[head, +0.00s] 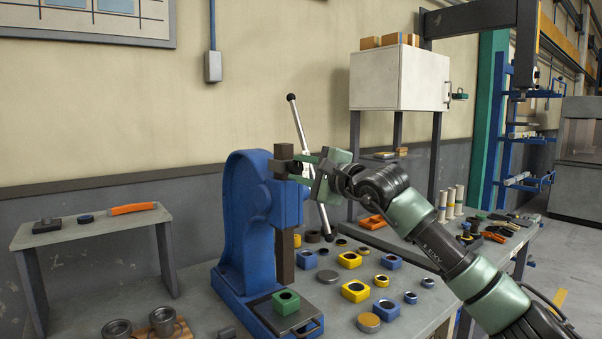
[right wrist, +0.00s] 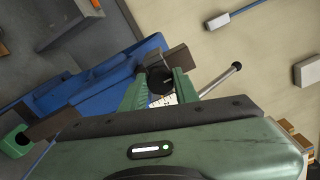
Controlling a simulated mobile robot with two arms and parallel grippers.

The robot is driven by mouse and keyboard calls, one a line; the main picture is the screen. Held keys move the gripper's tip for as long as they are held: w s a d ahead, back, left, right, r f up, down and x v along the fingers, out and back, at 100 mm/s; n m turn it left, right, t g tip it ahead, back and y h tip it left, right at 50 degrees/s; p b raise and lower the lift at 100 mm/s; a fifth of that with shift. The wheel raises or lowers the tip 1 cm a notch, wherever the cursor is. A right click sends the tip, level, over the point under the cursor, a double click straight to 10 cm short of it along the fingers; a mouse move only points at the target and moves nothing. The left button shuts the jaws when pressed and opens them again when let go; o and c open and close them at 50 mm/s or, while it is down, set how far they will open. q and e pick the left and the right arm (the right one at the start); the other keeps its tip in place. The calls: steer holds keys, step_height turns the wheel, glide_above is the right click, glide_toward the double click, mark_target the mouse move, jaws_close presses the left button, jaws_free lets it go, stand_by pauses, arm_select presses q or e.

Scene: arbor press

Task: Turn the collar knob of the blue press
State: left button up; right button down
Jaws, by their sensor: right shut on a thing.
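The blue press (head: 240,215) stands on the bench left of centre in the head view, and its blue body (right wrist: 95,78) also shows in the right wrist view. My right gripper (head: 295,167) reaches in from the right to the press head. In the right wrist view its green fingers are closed around the dark round collar knob (right wrist: 160,82), one on each side. In the head view the gripper largely hides the knob. The dark ram (head: 285,255) hangs upright over a green block (head: 286,301) on the press base. My left gripper is not in view.
The press lever (head: 298,125) slants behind my right gripper and also shows in the right wrist view (right wrist: 220,80). Several yellow and blue parts lie on the bench right of the press. A small grey shelf (head: 95,232) stands left. A white cabinet (head: 398,78) stands behind.

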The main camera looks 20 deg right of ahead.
steer(key=shift+n, duration=0.5)
steer(key=c, duration=1.1)
jaws_free()
steer(key=shift+o, duration=0.2)
steer(key=b+v, duration=0.3)
steer(key=v, duration=0.4)
steer(key=shift+s, duration=0.4)
steer(key=shift+d, duration=0.1)
